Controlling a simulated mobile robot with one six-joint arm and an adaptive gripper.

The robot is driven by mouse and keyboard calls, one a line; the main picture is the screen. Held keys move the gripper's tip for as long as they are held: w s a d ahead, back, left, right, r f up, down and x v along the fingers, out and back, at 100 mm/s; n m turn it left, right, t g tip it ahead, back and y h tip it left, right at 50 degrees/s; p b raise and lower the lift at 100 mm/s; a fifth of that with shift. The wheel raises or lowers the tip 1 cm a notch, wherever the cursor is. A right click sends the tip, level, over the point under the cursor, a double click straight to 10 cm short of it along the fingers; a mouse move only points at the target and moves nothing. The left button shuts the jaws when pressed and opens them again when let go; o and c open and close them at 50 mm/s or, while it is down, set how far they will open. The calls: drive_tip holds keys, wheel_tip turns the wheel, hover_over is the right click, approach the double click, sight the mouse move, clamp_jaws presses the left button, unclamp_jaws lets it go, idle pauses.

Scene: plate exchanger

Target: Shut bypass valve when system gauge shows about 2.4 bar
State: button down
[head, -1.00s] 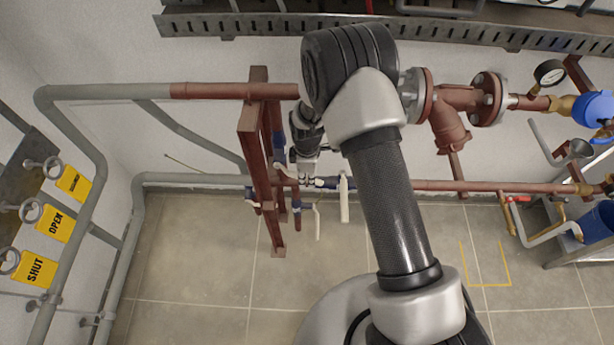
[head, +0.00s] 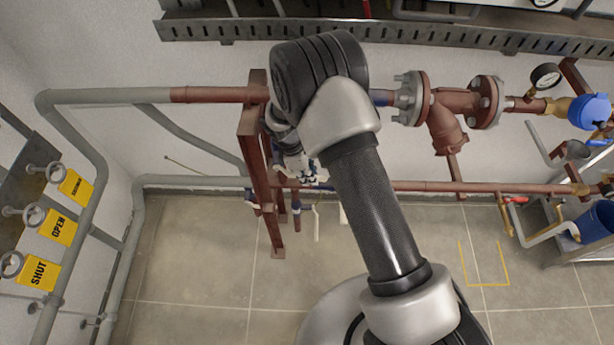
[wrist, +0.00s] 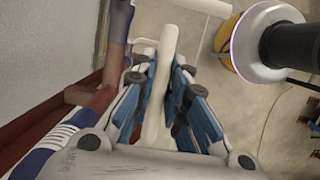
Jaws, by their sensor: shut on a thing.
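My gripper (wrist: 160,100) is shut on a cream lever handle (wrist: 165,50), which runs between its blue-lined fingers in the wrist view. In the head view my gripper (head: 303,172) is at the lower red pipe, just right of the red post frame. Two pale lever ends, a left one (head: 317,224) and a right one (head: 343,215), hang below that pipe. No label shows which valve is the bypass. A round white-faced gauge (head: 546,76) stands at the right on the upper pipe; its reading is too small to tell. Another gauge (head: 543,2) is cut off at the top edge.
The red post frame (head: 262,190) stands close to my gripper's left. Yellow tags hang on the left wall, including SHUT (head: 39,273) and OPEN (head: 58,226).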

drive_tip(key=shift+r+h, duration=0.55)
drive_tip(key=shift+h, duration=0.05)
drive_tip(key=c, duration=1.6)
unclamp_jaws()
drive_tip(key=shift+r, duration=0.1)
drive_tip(key=v, duration=0.7)
drive_tip(key=shift+r, duration=0.15)
drive_tip(key=shift+a, duration=0.1)
